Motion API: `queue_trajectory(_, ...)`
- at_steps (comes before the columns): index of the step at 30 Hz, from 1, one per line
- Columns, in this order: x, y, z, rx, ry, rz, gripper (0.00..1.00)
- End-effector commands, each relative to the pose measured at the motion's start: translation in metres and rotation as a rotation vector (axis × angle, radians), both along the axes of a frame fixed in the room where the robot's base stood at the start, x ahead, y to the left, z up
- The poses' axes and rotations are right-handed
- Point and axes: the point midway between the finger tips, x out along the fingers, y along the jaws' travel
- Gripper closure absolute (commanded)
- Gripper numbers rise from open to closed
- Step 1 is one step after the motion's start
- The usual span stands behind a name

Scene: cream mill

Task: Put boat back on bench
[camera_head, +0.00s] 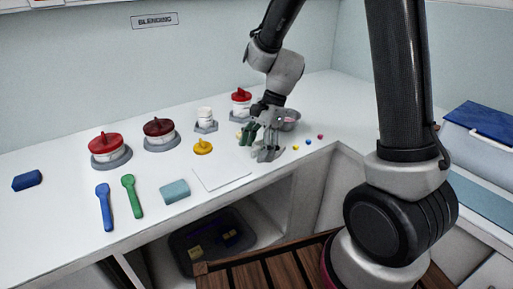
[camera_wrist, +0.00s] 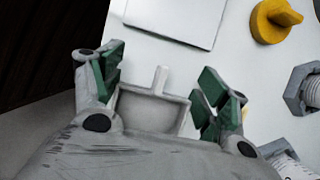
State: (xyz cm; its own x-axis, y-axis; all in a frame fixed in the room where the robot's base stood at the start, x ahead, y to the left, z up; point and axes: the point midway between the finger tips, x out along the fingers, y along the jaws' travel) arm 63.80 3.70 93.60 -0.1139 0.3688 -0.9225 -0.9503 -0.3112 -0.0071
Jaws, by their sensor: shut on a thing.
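The boat (camera_wrist: 150,108) is a small pale, square-sided tray with a short tab, seen in the wrist view between my fingers. My gripper (camera_wrist: 158,92) has green pads on both sides of the boat and is shut on it. In the head view my gripper (camera_head: 261,142) is low over the right part of the white bench (camera_head: 75,175), and I cannot make out the boat there. Whether the boat touches the bench top is unclear.
A white square plate (camera_head: 222,171) lies left of my gripper, with a yellow knobbed lid (camera_head: 203,147) behind it. Red-lidded jars (camera_head: 106,146) stand farther left. The bench's front edge is near.

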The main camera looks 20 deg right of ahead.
Motion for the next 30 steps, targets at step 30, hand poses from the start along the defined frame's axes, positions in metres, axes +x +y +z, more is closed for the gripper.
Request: queue_trajectory(30, 0.007, -0.019, 0.05, 0.002, -0.005, -0.001, 0.04)
